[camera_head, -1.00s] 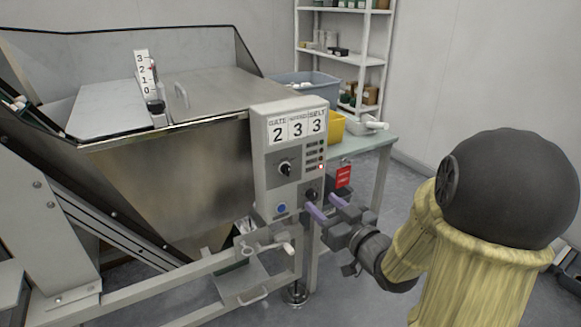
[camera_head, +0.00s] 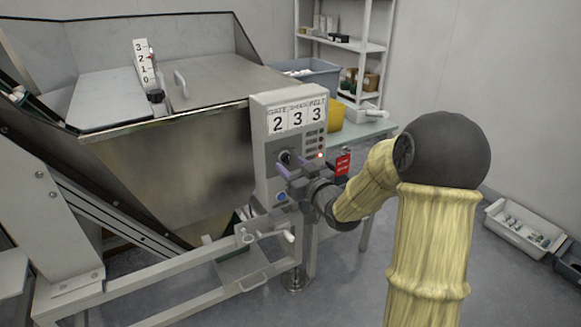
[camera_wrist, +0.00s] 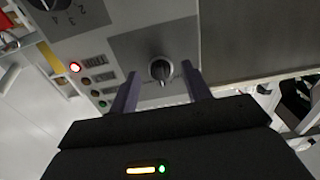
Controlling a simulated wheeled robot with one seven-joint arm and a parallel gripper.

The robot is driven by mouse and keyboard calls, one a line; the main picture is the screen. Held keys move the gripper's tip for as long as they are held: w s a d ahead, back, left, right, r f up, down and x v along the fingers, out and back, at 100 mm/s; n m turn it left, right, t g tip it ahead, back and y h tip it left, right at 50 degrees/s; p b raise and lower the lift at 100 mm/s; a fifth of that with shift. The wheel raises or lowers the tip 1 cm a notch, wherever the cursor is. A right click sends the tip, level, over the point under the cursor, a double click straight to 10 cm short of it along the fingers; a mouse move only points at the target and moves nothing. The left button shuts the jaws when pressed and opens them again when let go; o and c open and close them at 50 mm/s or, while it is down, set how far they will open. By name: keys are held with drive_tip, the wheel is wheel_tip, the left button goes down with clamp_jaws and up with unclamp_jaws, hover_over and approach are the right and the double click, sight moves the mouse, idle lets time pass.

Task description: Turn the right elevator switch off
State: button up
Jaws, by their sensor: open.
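The control panel (camera_head: 262,140) is a grey box on the front of the metal hopper. Its upper rotary switch (camera_head: 284,157) is partly hidden behind my gripper (camera_head: 281,183) in the head view. In the wrist view this switch (camera_wrist: 160,70) is a dark round knob on a dark grey square, with a pale pointer toward the bottom of the picture. My gripper is open, with one purple finger on each side of the knob in that view. Whether the fingers touch it I cannot tell. A second dial (camera_wrist: 48,5) with numbers is cut off at the top left.
One red lamp (camera_wrist: 74,67) is lit in the row of lamps. The hopper (camera_head: 190,140) and a frame with a crank handle (camera_head: 289,236) are close by.

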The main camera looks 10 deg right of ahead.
drive_tip(key=shift+x, duration=0.8)
drive_tip(key=c, duration=1)
drive_tip(key=shift+n+b, duration=0.3)
drive_tip(key=shift+b, duration=0.05)
drive_tip(key=n+b, duration=0.1)
drive_tip(key=n, duration=0.1)
drive_tip(key=n+b, duration=0.2)
drive_tip(key=shift+d+f, duration=0.1)
drive_tip(key=shift+f, duration=0.1)
drive_tip(key=shift+d+r+n+b, duration=0.1)
drive_tip(key=shift+n+b, duration=0.9)
drive_tip(key=shift+n, duration=0.1)
drive_tip(key=shift+d+r+n+b, duration=0.1)
drive_tip(key=shift+n+b, duration=0.85)
drive_tip(key=shift+n, duration=0.15)
